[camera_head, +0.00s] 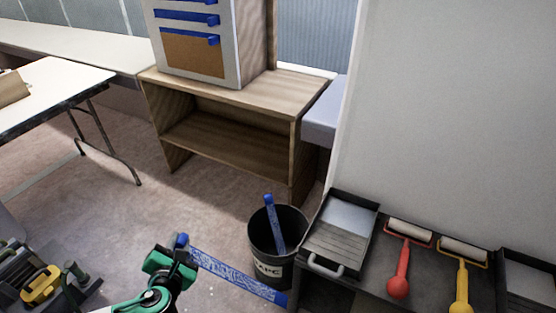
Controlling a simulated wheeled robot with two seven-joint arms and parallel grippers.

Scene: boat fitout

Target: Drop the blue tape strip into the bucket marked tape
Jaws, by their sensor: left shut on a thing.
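My left gripper (180,250) is in the lower middle of the head view, shut on one end of a blue tape strip (235,272). The strip is long, speckled pale along its length, with solid blue ends. It slants down to the right, and its far end shows just below the bucket in the picture. The black bucket (259,253) stands on the floor to the right of my gripper, with a pale label whose letters are only partly legible. Another blue strip (275,222) stands tilted inside it, sticking out above the rim. My right gripper is not in view.
Right of the bucket, a dark bench holds a paint tray (340,235), a red roller (398,280), a yellow roller (462,285) and another tray (535,275). A wooden shelf (235,95) carries a cabinet (200,55) with blue strips. Tools (40,285) lie at lower left.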

